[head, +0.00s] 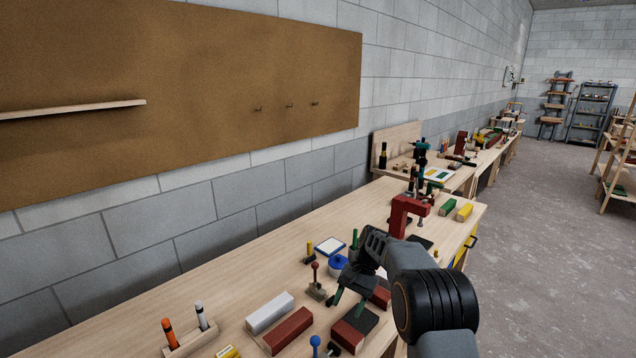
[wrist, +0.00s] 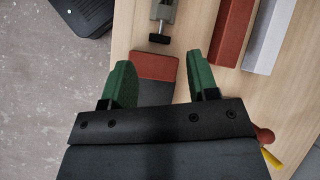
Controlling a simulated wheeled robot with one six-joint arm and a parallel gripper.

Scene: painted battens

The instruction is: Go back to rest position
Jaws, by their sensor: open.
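My gripper (head: 349,303) is open, with its green fingers pointing down over the near part of the wooden workbench (head: 240,268). In the wrist view my gripper (wrist: 161,84) has its two green fingers wide apart with nothing held between them. Below and beyond the fingertips, a red block (wrist: 155,66) lies against a dark grey pad (wrist: 155,92). The red block (head: 347,335) also shows in the head view, just below my gripper. A dark red batten (head: 288,331) and a white batten (head: 270,313) lie side by side to its left.
A red-knobbed lever (head: 315,278), a blue round pot (head: 338,265) and a marker holder (head: 190,342) stand on the bench. Open floor (head: 540,230) lies to the right.

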